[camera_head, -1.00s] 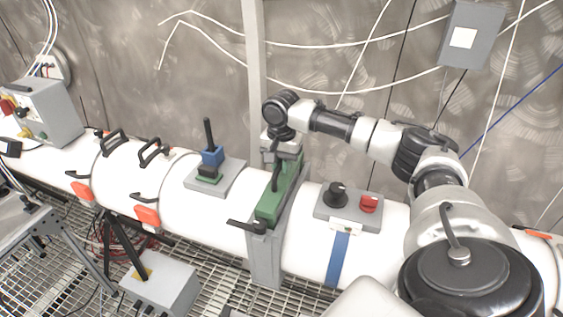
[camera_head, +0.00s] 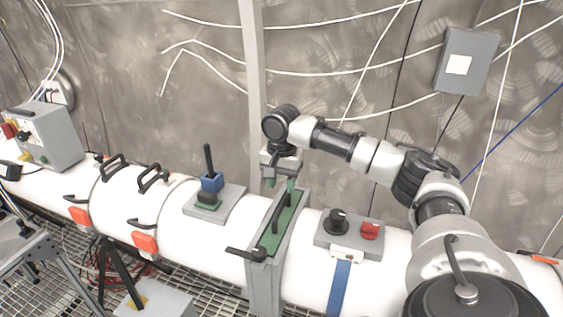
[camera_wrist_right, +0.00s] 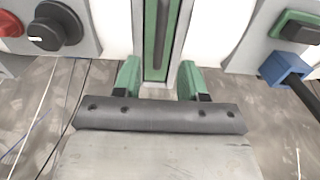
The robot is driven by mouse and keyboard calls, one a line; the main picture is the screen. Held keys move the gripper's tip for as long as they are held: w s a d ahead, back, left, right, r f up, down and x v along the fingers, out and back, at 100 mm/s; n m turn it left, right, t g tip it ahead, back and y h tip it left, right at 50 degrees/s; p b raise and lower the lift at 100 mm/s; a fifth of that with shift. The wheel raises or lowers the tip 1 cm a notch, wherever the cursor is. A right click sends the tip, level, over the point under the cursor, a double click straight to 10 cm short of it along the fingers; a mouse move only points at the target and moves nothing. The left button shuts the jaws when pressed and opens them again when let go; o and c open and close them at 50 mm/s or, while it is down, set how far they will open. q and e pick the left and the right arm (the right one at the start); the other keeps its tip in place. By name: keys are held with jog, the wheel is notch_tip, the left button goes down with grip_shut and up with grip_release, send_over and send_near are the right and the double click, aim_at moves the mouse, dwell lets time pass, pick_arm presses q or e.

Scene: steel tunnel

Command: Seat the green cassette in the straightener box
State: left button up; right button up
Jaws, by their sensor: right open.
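The green cassette (camera_head: 281,222) sits low in the grey straightener box (camera_head: 264,283), its top near the level of the rim. A dark bar handle runs along its top. In the right wrist view, the cassette (camera_wrist_right: 150,52) shows inside the box's slot. My right gripper (camera_head: 281,184) is above the far end of the box, empty, its green-padded fingers apart. In the right wrist view, the open fingers (camera_wrist_right: 158,76) are at either side of the box's end, clear of the cassette handle. My left gripper is not in view.
A black lever (camera_head: 246,254) sticks out at the box's near side. A panel with a black knob and red button (camera_head: 370,230) is on the right. A grey plate (camera_head: 229,203) carries a blue block with an upright black handle (camera_head: 209,160) on the left.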

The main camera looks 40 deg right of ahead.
notch_tip(320, 180, up, 10)
jog(key=b, duration=0.2)
jog(key=shift+f, duration=0.2)
dwell(0.4)
